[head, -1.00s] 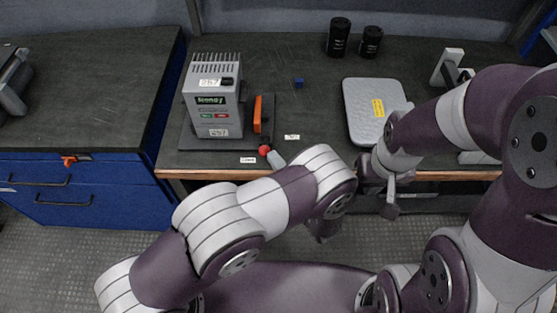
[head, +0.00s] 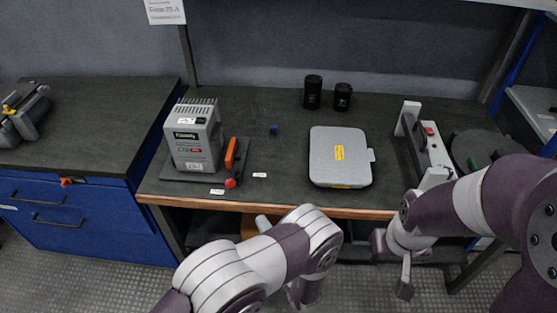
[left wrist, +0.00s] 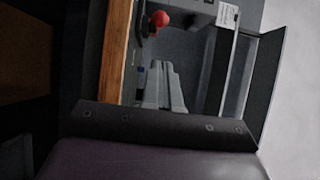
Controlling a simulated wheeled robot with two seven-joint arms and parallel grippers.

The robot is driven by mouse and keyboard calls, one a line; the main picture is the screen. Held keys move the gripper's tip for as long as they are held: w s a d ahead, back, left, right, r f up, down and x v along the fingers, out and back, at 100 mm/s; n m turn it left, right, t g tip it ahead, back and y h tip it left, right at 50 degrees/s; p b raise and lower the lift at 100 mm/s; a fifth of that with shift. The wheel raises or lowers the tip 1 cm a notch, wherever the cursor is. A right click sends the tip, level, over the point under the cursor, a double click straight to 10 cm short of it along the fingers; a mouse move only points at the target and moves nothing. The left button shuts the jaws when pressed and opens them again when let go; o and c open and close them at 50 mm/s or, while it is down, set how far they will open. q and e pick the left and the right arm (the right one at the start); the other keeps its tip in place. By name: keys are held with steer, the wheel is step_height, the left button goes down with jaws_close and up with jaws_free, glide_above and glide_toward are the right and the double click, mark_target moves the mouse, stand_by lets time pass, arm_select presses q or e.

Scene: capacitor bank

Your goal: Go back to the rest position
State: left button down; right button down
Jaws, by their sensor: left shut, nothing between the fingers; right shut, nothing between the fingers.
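My left gripper (head: 263,222) shows only as a pale tip behind my left forearm in the head view, just off the bench's front edge. In the left wrist view its grey fingers (left wrist: 165,88) are together and empty. The red ball knob (head: 230,183) is at the bench edge beyond the left gripper, apart from it. It also shows in the left wrist view (left wrist: 160,19). My right gripper (head: 405,283) hangs down in front of the bench edge, shut and empty.
The bench (head: 285,200) carries a grey capacitor unit (head: 195,140) with an orange lever (head: 231,153), a grey flat case (head: 340,158), two black cylinders (head: 313,92) and a small blue block (head: 273,129). A blue drawer cabinet (head: 90,225) stands left. Floor shows in front.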

arm_select(q)
steer(key=s+d+f+n+g+h+p, duration=0.1)
steer(key=s+d+f+n+g+h, duration=0.4)
steer(key=f+g+h, duration=0.35)
steer(key=s+a+r+n+g+h+p, duration=0.25)
steer(key=s+r+g, duration=0.4)
steer(key=r, duration=0.45)
steer(key=s+a+r+n+p, duration=0.1)
steer(key=a+r+n, duration=0.1)
steer(key=a+r, duration=0.4)
steer(key=s+a+r+n+t+y+p, duration=0.1)
steer(key=s+a+r+n+p, duration=0.1)
steer(key=a+r, duration=0.5)
step_height(320, 180, up, 6)
steer(key=shift+s+a+f, duration=0.1)
steer(key=shift+s+a, duration=0.05)
steer(key=shift+s, duration=0.15)
